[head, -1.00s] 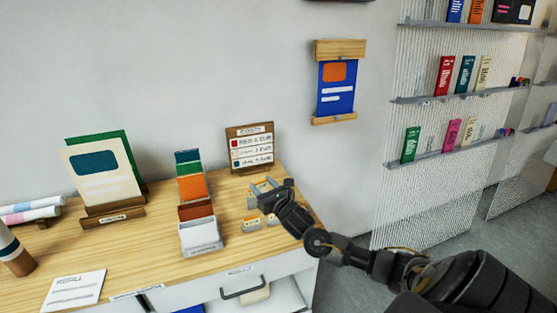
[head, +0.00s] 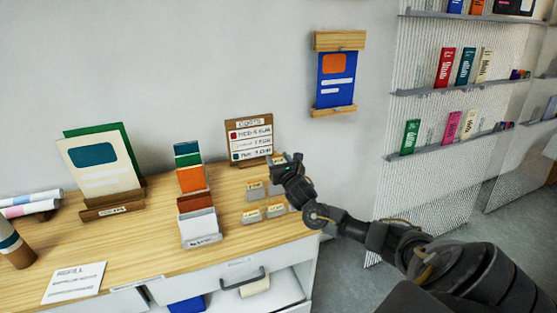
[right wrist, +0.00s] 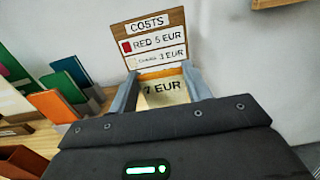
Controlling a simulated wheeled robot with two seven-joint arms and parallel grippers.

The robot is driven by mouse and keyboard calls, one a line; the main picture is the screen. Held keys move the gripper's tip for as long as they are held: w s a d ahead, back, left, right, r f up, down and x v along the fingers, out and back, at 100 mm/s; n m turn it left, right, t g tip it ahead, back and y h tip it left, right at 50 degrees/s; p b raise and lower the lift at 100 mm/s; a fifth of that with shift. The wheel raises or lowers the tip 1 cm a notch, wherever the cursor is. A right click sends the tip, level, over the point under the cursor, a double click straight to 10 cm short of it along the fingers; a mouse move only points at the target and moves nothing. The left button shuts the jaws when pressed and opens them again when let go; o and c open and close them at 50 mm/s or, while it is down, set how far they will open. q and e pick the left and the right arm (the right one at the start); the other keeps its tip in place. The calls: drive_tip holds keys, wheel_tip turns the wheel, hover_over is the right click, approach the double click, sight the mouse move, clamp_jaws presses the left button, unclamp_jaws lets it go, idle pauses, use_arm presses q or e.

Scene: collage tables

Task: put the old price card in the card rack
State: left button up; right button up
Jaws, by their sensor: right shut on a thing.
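My right gripper (head: 284,159) is shut on a price card (right wrist: 165,92). The card is pale with an orange top edge; "EUR" and a figure that looks like 7 are legible. I cannot tell whether it is the old one. The gripper is raised in front of the lower right of the costs board (head: 248,139). In the right wrist view the board (right wrist: 150,30) shows red and cream price lines; the card hides its lower part. The low card rack (head: 265,200), with several small orange-topped cards, is on the table below the gripper. My left gripper is out of view.
A stepped holder of coloured cards (head: 195,200) stands left of the rack. A stand with large cards (head: 112,207) is farther left. A refill sheet (head: 75,283) lies at the front. A blue poster (head: 336,80) hangs on the wall.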

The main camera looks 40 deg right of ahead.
wheel_tip(320, 180, down, 6)
drive_tip(key=b, duration=0.5)
drive_tip(key=shift+s, duration=0.1)
idle(0.8)
drive_tip(key=shift+f, duration=0.25)
idle(0.3)
drive_tip(key=shift+f, duration=0.45)
drive_tip(key=shift+f, duration=0.15)
drive_tip(key=shift+f+b, duration=0.35)
drive_tip(key=shift+f, duration=0.1)
